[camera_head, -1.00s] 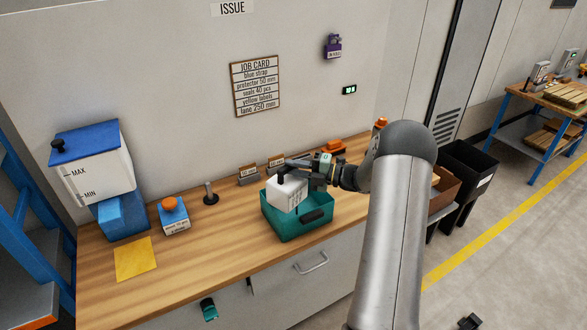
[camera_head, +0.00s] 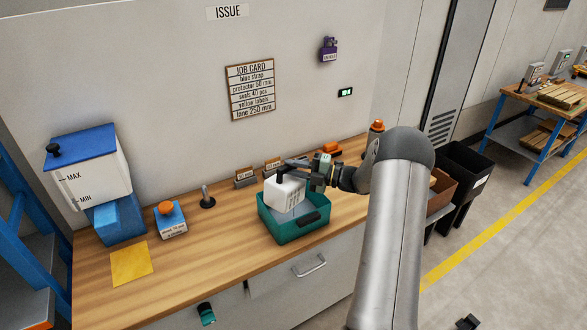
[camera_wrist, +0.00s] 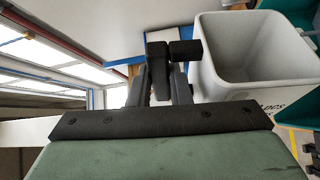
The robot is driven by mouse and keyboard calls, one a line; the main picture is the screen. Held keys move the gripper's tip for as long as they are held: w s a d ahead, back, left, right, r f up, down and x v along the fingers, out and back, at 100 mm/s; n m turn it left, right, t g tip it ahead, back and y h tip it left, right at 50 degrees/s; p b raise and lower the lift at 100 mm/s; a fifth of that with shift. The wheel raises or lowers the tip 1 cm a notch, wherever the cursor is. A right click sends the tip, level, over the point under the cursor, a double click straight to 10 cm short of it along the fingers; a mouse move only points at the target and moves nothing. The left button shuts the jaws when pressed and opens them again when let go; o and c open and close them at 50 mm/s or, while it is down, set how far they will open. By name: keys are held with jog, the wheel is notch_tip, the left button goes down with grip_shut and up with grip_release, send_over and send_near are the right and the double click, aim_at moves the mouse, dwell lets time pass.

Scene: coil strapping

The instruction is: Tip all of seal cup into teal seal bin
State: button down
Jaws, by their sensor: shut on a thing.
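The white seal cup (camera_head: 287,196) is held at the teal seal bin (camera_head: 292,233), over its opening and partly within its outline in the head view. It looks tilted. My gripper (camera_head: 284,172) is shut on the cup's upper rim. In the wrist view my gripper (camera_wrist: 172,50) shows dark fingers at the rim of the cup (camera_wrist: 250,92). The visible inside of the cup is plain grey, with no seals showing; part of it lies out of frame. A bit of teal shows at the top right of that view.
On the wooden bench (camera_head: 190,262) stand an orange-topped box (camera_head: 171,222), a dark post (camera_head: 207,199) and small label signs (camera_head: 245,177) behind the bin. A blue-lidded container (camera_head: 92,170) is at left. A yellow sheet (camera_head: 131,263) lies flat. The bench front-middle is clear.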

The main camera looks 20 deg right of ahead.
jog(key=shift+d, duration=0.1)
jog(key=shift+w+d+m, duration=0.3)
jog(key=shift+d+m, duration=0.15)
jog(key=shift+m, duration=0.15)
jog(key=shift+w+d+r+m+t, duration=0.1)
jog(key=shift+w+d+m+t, duration=0.25)
jog(key=shift+d+m, duration=0.2)
dwell(0.3)
jog(key=shift+w+d+m+t+y, duration=0.25)
jog(key=shift+d+m+y, duration=0.05)
jog(key=shift+d+m, duration=0.3)
jog(key=shift+w+d+f+m+t, duration=0.25)
jog(key=shift+w+d+m+t, duration=0.05)
jog(key=shift+d+m, duration=0.3)
